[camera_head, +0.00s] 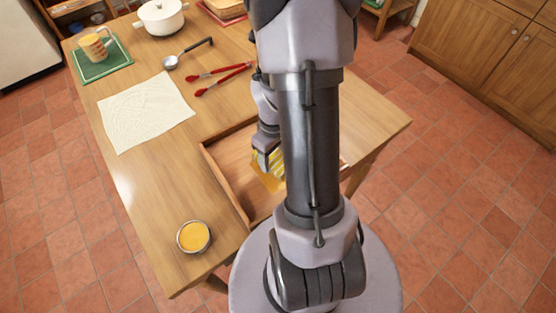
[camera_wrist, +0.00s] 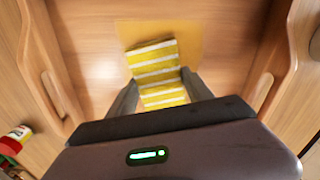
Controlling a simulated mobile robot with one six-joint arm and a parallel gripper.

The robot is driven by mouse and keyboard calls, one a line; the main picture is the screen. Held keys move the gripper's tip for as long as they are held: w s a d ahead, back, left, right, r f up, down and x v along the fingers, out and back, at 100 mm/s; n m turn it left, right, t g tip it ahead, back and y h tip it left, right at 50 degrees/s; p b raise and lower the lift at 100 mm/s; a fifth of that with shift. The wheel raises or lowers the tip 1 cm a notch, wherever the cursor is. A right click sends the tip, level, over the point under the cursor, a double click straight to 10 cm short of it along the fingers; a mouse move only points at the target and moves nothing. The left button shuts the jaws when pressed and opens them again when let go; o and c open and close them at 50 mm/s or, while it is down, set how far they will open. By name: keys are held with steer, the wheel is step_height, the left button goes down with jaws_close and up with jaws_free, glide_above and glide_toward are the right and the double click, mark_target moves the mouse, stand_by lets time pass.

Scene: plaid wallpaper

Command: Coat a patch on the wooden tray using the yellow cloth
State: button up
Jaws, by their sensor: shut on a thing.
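The wooden tray (camera_head: 227,180) lies on the table in front of my body, partly hidden behind my arm in the head view. Its floor and two handled sides show in the wrist view (camera_wrist: 85,50). My gripper (camera_wrist: 158,88) is shut on the yellow cloth (camera_wrist: 153,60), which has white stripes, and holds it low over the tray floor. The cloth also shows in the head view (camera_head: 262,162). A yellowish-orange patch (camera_wrist: 190,38) shows on the tray floor around and beyond the cloth. I cannot tell whether the cloth touches the floor.
A bowl of yellow-orange stuff (camera_head: 194,236) stands left of the tray.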

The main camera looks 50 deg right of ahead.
steer(key=shift+w+d+p, duration=0.2)
steer(key=shift+w+d, duration=0.15)
steer(key=shift+w, duration=0.9)
steer(key=shift+w+d+p, duration=0.2)
steer(key=shift+w+d, duration=0.2)
steer(key=shift+w, duration=0.85)
steer(key=shift+w+d+p, duration=0.2)
steer(key=shift+w+d, duration=0.15)
steer(key=shift+w, duration=0.9)
steer(key=shift+s+d, duration=0.25)
steer(key=shift+d, duration=0.7)
steer(key=shift+s+a+b, duration=0.15)
steer(key=shift+s+a, duration=0.4)
steer(key=shift+s, duration=1.4)
steer(key=shift+s+a+b, duration=0.2)
steer(key=shift+s+a, duration=0.4)
steer(key=shift+s, duration=1.3)
steer(key=shift+s+a+b, duration=0.15)
steer(key=shift+s+a, duration=0.4)
steer(key=shift+s, duration=1.4)
steer(key=shift+r, duration=0.15)
step_height(320, 180, up, 6)
steer(key=p, duration=0.5)
step_height(320, 180, up, 3)
steer(key=p, duration=0.2)
steer(key=shift+p, duration=0.4)
